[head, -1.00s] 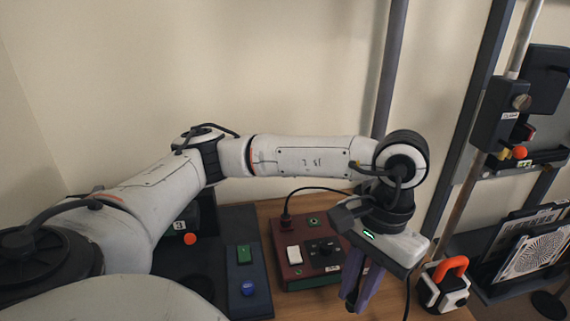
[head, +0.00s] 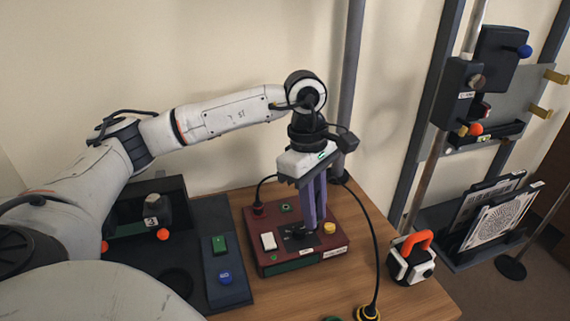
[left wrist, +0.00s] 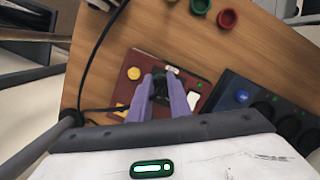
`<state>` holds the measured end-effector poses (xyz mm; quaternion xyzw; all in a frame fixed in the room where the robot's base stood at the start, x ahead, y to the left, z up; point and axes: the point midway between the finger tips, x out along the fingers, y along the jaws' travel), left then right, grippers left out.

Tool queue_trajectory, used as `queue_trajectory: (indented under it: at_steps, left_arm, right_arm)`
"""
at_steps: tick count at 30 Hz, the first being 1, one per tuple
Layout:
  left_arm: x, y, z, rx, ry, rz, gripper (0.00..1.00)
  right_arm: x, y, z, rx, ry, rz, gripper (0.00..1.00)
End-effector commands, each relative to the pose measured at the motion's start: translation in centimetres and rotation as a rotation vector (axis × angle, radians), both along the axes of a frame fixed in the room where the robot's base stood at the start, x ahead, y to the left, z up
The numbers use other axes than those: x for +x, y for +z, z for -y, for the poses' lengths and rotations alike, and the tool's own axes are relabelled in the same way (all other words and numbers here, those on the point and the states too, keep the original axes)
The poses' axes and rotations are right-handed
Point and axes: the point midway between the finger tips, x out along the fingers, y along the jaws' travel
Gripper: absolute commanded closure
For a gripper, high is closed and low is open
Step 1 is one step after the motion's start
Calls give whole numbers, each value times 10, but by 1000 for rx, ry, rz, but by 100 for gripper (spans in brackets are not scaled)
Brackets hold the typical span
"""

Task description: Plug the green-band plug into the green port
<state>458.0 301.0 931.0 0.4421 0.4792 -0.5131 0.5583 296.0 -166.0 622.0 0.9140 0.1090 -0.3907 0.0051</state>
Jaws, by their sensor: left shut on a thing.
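My left gripper (head: 315,222) has purple fingers pointing down over the red box and is shut on a dark thing, most likely the green-band plug. In the left wrist view the dark thing (left wrist: 160,87) shows between the fingertips (left wrist: 160,90); its band is not clear. A green-ringed port (head: 286,208) is on the box's top, behind and left of the fingertips. The red box (head: 262,258) also shows in the left wrist view (left wrist: 133,72). I cannot tell whether the held thing touches the box. My right gripper is out of view.
A red plug (head: 258,208) sits at the box's left rear, with a black cable. A white switch (head: 268,241) and yellow button (head: 329,227) flank the fingers. A cable runs down to a yellow-ringed piece (head: 367,312) on the table. An orange-handled block (head: 411,262) stands right.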

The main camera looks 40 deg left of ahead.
Motion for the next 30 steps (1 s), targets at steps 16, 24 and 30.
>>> queue_trajectory:
  at_steps: [16, 24, 30]
  left_arm:
    - [35, 25, -109, -1, 1294, -1, 100]
    - [37, 27, -118, -1, 1408, -2, 100]
    - [37, 27, -118, -1, 1405, -1, 100]
  right_arm:
    - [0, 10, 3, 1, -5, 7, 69]
    - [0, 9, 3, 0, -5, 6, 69]
    - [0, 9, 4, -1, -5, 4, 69]
